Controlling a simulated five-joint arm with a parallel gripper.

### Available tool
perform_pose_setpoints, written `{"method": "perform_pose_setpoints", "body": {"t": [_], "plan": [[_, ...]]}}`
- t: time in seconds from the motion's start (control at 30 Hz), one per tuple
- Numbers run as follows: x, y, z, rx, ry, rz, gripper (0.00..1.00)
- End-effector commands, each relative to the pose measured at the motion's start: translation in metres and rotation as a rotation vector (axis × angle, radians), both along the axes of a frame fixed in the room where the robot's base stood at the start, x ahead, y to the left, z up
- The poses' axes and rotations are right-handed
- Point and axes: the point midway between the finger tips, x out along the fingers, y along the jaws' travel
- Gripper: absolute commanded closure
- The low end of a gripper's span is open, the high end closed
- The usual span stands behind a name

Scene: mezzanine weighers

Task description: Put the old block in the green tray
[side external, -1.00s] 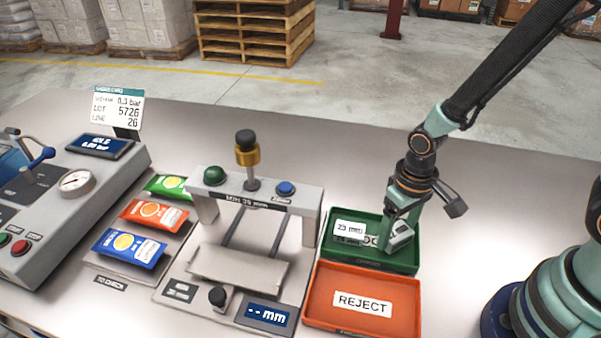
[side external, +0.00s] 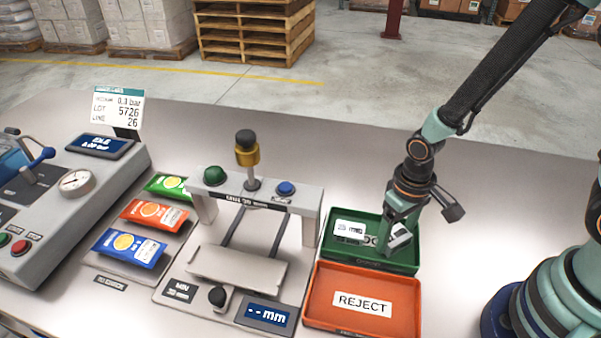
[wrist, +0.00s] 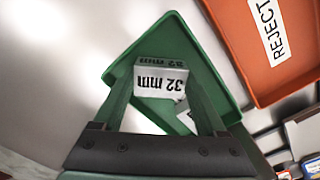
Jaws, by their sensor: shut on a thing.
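My gripper (side external: 389,245) is shut on a white block (wrist: 160,80) marked 32 mm, between its fingertips in the wrist view. The held block also shows as a small pale piece in the side view (side external: 400,236). They are low over the green tray (side external: 413,268); I cannot tell whether the block touches the tray floor. In the wrist view, another pale marked patch (wrist: 185,112) is partly hidden by the right finger. No block is marked old.
The orange REJECT tray (side external: 318,318) sits directly in front of the green tray. The measuring stand (side external: 240,265) with its green and blue knobs is to the left. Green, red and blue packets (side external: 130,245) lie farther left. The table behind the green tray is clear.

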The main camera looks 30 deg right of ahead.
Motion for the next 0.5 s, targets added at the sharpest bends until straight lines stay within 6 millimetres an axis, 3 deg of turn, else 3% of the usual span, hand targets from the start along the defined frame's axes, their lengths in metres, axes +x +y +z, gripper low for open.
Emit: {"method": "perform_pose_setpoints", "body": {"t": [0.03, 0.07, 0.1, 0.13, 0.5], "plan": [[0.0001, 0.0, -0.001, 0.0, 0.0, 0.0, 1.0], [0.0002, 0.0, -0.0012, 0.0, 0.0, 0.0, 0.22], [0.0003, 0.0001, -0.0009, 0.0, 0.0, 0.0, 0.07], [0.0002, 0.0, -0.0009, 0.0, 0.0, 0.0, 0.0], [0.0004, 0.0001, 0.0045, 0.0, -0.001, 0.0, 0.0]]}}
